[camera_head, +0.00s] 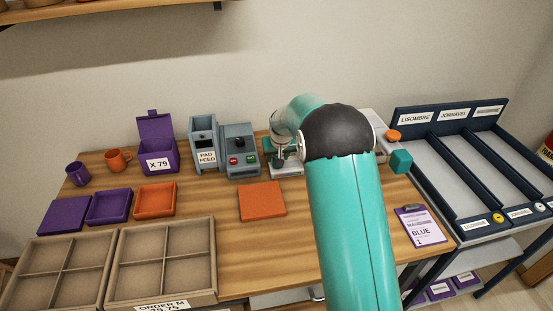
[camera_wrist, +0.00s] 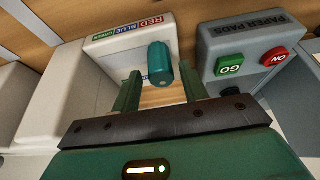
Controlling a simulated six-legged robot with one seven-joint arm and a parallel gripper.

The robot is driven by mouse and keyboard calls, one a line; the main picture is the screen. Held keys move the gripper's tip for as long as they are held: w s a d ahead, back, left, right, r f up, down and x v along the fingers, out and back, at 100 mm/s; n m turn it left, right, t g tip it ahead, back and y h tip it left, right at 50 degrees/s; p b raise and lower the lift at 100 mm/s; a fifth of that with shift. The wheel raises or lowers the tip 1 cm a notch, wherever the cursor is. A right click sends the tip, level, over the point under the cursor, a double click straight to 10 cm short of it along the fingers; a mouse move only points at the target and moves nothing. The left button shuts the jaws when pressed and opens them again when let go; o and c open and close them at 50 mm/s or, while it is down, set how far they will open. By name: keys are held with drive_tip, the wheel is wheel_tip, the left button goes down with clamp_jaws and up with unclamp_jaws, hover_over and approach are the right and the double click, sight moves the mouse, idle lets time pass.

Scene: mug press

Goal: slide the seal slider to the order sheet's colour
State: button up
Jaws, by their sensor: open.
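The seal slider has a teal knob (camera_wrist: 160,66) on a pale machine (camera_wrist: 105,50) in the wrist view. A strip lettered RED, BLUE, GREEN (camera_wrist: 127,28) runs along the machine's upper edge; the knob lies nearest the RED end in the picture. My gripper (camera_wrist: 160,77) is open, its two green fingers on either side of the knob with gaps visible. Whether it touches the knob cannot be told. The order sheet (camera_head: 415,233) is a purple clipboard at the table's right front and reads BLUE, 1. In the head view my arm hides much of the machine.
An orange pad (camera_head: 262,201) lies on the table in front. Cardboard trays (camera_head: 160,262) fill the left front. A dark rack (camera_head: 480,170) stands at right.

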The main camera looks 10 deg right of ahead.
sight(286, 165)
drive_tip(key=shift+x, duration=1.3)
clamp_jaws()
drive_tip(key=shift+d, duration=1.65)
drive_tip(key=shift+a, duration=0.1)
unclamp_jaws()
